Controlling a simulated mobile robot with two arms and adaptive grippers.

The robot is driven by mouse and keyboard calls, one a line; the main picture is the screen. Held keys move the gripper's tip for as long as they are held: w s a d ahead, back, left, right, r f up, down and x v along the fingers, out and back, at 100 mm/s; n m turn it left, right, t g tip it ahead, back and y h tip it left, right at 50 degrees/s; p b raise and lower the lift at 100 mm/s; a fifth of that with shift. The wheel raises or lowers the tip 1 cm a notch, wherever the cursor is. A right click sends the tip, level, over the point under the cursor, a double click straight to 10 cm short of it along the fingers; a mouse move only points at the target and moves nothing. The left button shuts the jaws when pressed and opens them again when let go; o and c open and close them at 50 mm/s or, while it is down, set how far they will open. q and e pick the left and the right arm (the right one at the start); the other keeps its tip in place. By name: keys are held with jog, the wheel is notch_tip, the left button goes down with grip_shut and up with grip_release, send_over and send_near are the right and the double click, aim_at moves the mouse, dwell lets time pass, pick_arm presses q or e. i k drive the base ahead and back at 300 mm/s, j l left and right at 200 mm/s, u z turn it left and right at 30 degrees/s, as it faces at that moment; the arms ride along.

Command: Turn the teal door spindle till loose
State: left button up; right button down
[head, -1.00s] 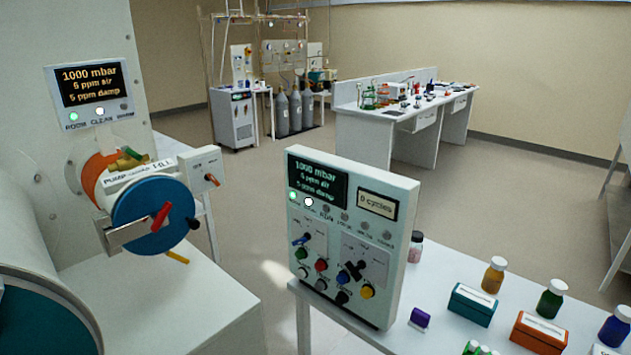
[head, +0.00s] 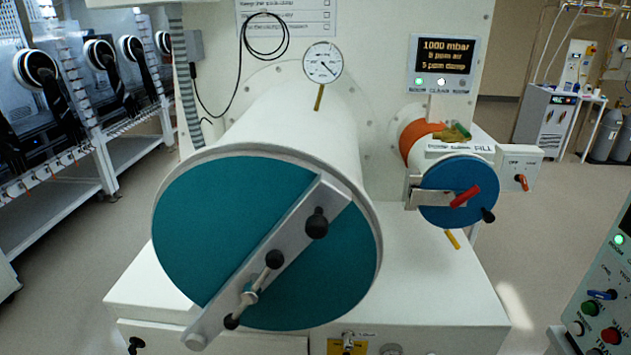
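The large round teal door (head: 215,225) closes the front end of a white cylindrical chamber (head: 290,125). A grey metal bar (head: 287,238) lies slantwise across it, from lower left to upper right. A spindle (head: 262,276) with a cross handle and black end knobs sits on the bar, below and right of the door's middle. Another black knob (head: 317,223) is on the bar further up. Neither of my grippers shows in the head view.
A smaller chamber with a blue door (head: 445,192) and red handle stands to the right. A round gauge (head: 323,62) is above the large chamber. A control panel (head: 600,300) is at the right edge. Gloveboxes (head: 60,90) line the left, with clear floor before them.

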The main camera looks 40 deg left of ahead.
aim_at(275, 259)
jog(key=j+u, duration=0.1)
jog(key=u, duration=0.25)
jog(key=k+j+u, duration=0.1)
jog(key=u, duration=0.25)
jog(key=j+u, duration=0.35)
jog(key=k+l, duration=0.05)
jog(key=l, duration=0.05)
